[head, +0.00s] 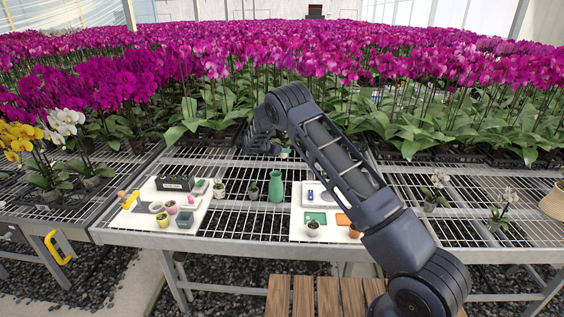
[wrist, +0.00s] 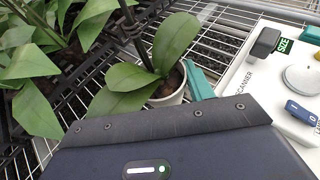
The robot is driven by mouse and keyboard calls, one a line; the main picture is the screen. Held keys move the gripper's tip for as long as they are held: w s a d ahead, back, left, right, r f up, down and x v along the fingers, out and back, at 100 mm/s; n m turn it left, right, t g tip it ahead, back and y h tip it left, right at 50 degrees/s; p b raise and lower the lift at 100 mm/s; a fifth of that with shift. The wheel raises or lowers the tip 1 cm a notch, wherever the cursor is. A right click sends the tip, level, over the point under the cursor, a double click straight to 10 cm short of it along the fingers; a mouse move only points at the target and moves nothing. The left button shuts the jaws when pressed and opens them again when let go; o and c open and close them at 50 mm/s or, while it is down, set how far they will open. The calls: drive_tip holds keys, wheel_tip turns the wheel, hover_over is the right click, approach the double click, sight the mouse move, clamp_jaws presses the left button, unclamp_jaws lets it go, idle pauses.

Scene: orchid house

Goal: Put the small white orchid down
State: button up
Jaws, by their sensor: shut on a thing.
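My gripper (head: 285,153) is over the back part of the mesh bench, partly hidden by my own arm in the head view. In the wrist view a teal fingertip (wrist: 200,84) presses against the right side of a white pot (wrist: 172,94). The pot holds dark bark and an orchid (wrist: 130,77) with broad green leaves and a dark upright stem. Its flowers are outside the wrist view, and the plant is hidden in the head view. I cannot tell whether the pot touches the mesh.
A white board (wrist: 235,85) with a scanner (wrist: 265,42) lies to the right of the pot. A green vase (head: 276,187) and small pots stand nearer the front. Dense magenta orchids (head: 400,70) fill the back. Two small white-flowered plants (head: 437,182) (head: 503,202) stand at right. Bare mesh (head: 255,222) lies at front.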

wheel_tip(320, 180, up, 7)
drive_tip(key=shift+r, duration=0.1)
drive_tip(key=w+d+m+g+h, duration=0.2)
drive_tip(key=d+m+g, duration=0.1)
drive_tip(key=d, duration=1.9)
drive_tip(key=w+d+m+g+h, duration=0.2)
drive_tip(key=d+m+g, duration=0.2)
drive_tip(key=d, duration=1.8)
drive_tip(key=s+d+m+g, duration=0.25)
drive_tip(key=s+d, duration=0.35)
drive_tip(key=d, duration=0.7)
drive_tip(key=s+d+m+g+y, duration=0.1)
drive_tip(key=s+d+m+g, duration=0.15)
drive_tip(key=s+d, duration=0.8)
drive_tip(key=s+d+m+g, duration=0.1)
drive_tip(key=s+d+g, duration=0.15)
drive_tip(key=d, duration=1.35)
drive_tip(key=shift+m+g, duration=0.25)
drive_tip(key=shift+m, duration=0.05)
wheel_tip(320, 180, down, 20)
drive_tip(key=shift+w+d+r, duration=0.1)
drive_tip(key=shift+d, duration=0.05)
